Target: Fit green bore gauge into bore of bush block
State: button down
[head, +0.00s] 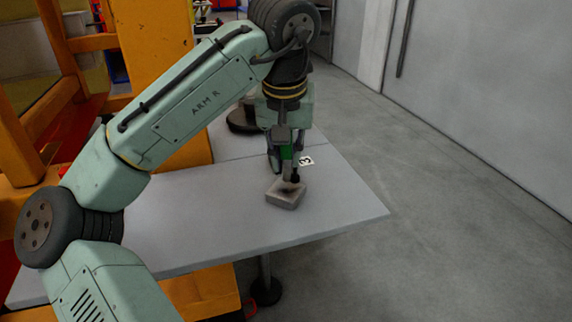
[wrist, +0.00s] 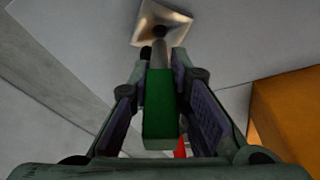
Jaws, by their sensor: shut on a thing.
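The green bore gauge (wrist: 160,112) is a green block with a dark rod pointing away from my gripper. My gripper (head: 286,164) is shut on its green part, which also shows in the head view (head: 286,152). The bush block (head: 286,194) is a square grey block lying on the table near its right end. In the wrist view the block (wrist: 148,34) shows a dark bore in its middle, and the gauge's tip lies just short of that bore in the picture. The gauge points down over the block; whether the tip touches it I cannot tell.
The grey table (head: 200,215) is mostly clear. A small white marked card (head: 306,161) lies behind the block. A dark round object (head: 243,121) stands farther back. An orange frame (head: 158,60) rises at the left.

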aim_at(286, 170)
jog(key=shift+s+f, duration=0.2)
jog(key=shift+f, duration=0.65)
jog(key=shift+s+f, duration=0.15)
jog(key=shift+f, duration=0.7)
jog(key=c, duration=1.9)
grip_release()
jog(key=shift+f, duration=0.1)
jog(key=shift+o, duration=0.7)
jog(key=shift+w+f, duration=0.1)
jog(key=shift+w, duration=0.15)
jog(key=shift+o, duration=1.2)
jog(key=shift+r, duration=0.2)
